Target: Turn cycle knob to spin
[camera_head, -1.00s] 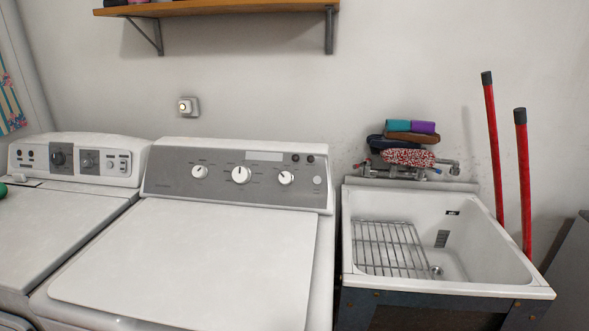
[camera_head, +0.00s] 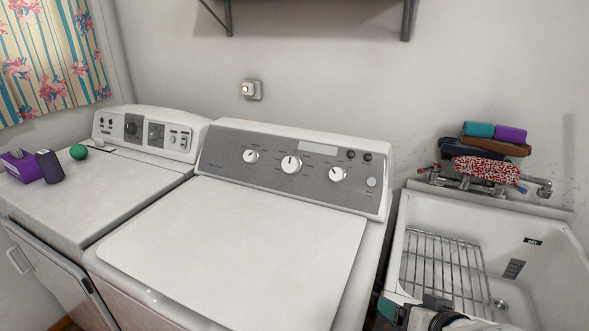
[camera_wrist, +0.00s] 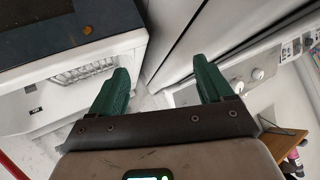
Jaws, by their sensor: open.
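The middle white machine's grey panel (camera_head: 300,165) carries three white knobs: a left one (camera_head: 251,156), a larger centre one (camera_head: 291,164) and a right one (camera_head: 337,174). The labels are too small to read, so I cannot tell which is the cycle knob. The left machine's panel has two dark dials (camera_head: 133,125) and a small white knob (camera_head: 174,139). My gripper (camera_wrist: 160,66) is open and empty, its two green fingers apart. It touches no knob. Part of my arm shows at the bottom of the head view. In the wrist view, a knobbed panel (camera_wrist: 248,83) appears tilted beyond the right finger.
A white utility tub (camera_head: 400,235) with a wire rack (camera_head: 445,265) stands right of the middle machine. A green ball (camera_head: 79,152) and purple boxes (camera_head: 22,167) lie on the left machine. The middle lid (camera_head: 240,250) is clear.

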